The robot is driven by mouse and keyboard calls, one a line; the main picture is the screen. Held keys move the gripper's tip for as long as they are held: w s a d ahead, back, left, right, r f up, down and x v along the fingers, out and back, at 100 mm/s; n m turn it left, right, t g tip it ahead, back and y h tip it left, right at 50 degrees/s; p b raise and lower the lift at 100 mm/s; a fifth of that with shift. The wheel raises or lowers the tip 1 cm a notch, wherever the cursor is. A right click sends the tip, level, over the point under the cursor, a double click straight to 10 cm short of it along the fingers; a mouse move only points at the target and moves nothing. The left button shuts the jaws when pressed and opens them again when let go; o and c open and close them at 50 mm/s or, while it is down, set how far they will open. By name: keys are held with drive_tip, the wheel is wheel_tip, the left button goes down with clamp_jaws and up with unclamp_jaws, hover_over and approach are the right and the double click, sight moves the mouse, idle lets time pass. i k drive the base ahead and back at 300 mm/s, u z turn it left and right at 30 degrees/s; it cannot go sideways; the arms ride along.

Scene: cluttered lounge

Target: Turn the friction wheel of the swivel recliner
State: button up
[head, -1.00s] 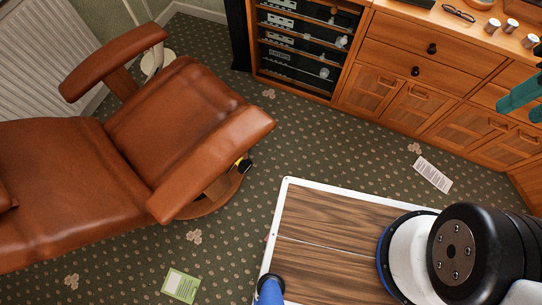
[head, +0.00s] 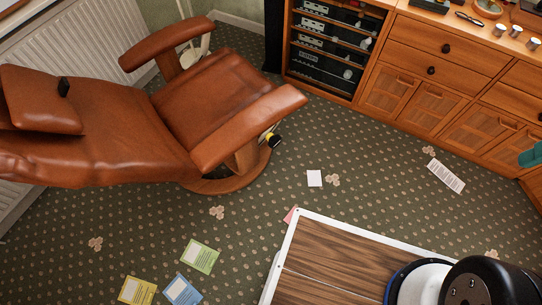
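The brown leather swivel recliner (head: 215,95) stands at the left in the head view, on a round wooden base. A teal piece at the right edge, which looks like a fingertip of my gripper (head: 532,155), is cut off by the frame. It is far to the right of the wheel. Whether it is open or shut does not show.
A wooden cabinet (head: 430,105) and a rack of hi-fi units (head: 330,62) line the back. Cards (head: 200,256) and papers (head: 446,177) lie on the patterned carpet. A small black object (head: 63,87) rests on the headrest.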

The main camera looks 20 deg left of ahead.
sight(274, 141)
drive_tip(key=u, duration=1.05)
drive_tip(key=i, duration=0.95)
drive_tip(key=k, duration=1.4)
drive_tip(key=i, duration=0.9)
drive_tip(key=z, duration=0.15)
